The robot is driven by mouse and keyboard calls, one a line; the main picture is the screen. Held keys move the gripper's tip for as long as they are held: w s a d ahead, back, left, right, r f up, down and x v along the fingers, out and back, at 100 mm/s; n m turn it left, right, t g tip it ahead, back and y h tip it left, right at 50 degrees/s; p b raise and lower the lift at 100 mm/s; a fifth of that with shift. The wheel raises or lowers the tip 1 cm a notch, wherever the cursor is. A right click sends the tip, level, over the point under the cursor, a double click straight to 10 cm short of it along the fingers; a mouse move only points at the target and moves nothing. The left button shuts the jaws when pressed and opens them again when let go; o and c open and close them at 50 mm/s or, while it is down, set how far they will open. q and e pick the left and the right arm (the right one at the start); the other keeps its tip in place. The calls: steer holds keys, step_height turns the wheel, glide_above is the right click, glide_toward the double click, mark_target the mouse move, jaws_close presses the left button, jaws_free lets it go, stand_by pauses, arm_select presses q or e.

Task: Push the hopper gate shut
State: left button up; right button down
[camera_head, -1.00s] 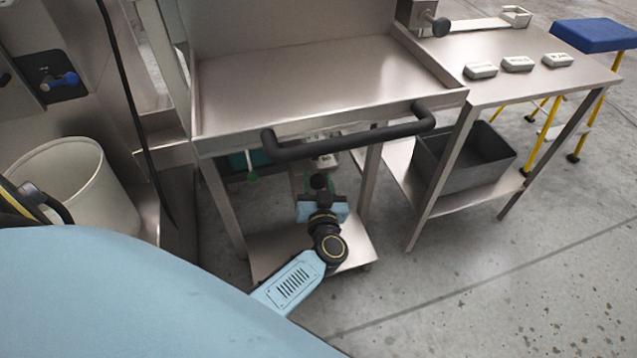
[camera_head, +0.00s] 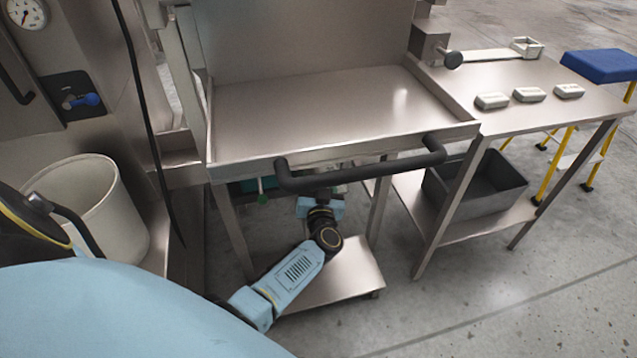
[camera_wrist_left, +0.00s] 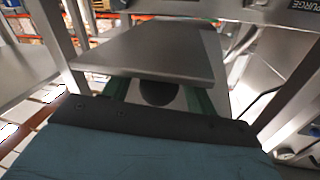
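In the left wrist view a flat grey metal plate (camera_wrist_left: 150,52), which looks like the hopper gate, lies just beyond and above my left gripper (camera_wrist_left: 158,100). Two green fingers stand apart beneath the plate, with a dark round knob-like part (camera_wrist_left: 157,92) showing between them. The plate hides the fingertips, and I cannot tell whether they touch anything. In the head view my left gripper (camera_head: 320,207) reaches under the steel tray (camera_head: 310,108), behind the black bar handle (camera_head: 365,172); its fingers are hidden there. My right gripper is not in view.
The tray's legs flank my arm, above a low steel shelf (camera_head: 340,275). A white bucket (camera_head: 95,205) stands left. Open floor lies at the lower right.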

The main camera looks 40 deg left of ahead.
arm_select(q)
steer(key=shift+s+d, duration=0.4)
steer(key=p+v, duration=0.4)
steer(key=v, duration=0.8)
steer(key=shift+s, duration=0.15)
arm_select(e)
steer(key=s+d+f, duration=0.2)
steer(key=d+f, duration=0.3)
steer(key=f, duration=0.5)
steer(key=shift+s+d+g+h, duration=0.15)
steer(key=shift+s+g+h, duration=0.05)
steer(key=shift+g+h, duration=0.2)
arm_select(q)
steer(key=shift+d, duration=0.15)
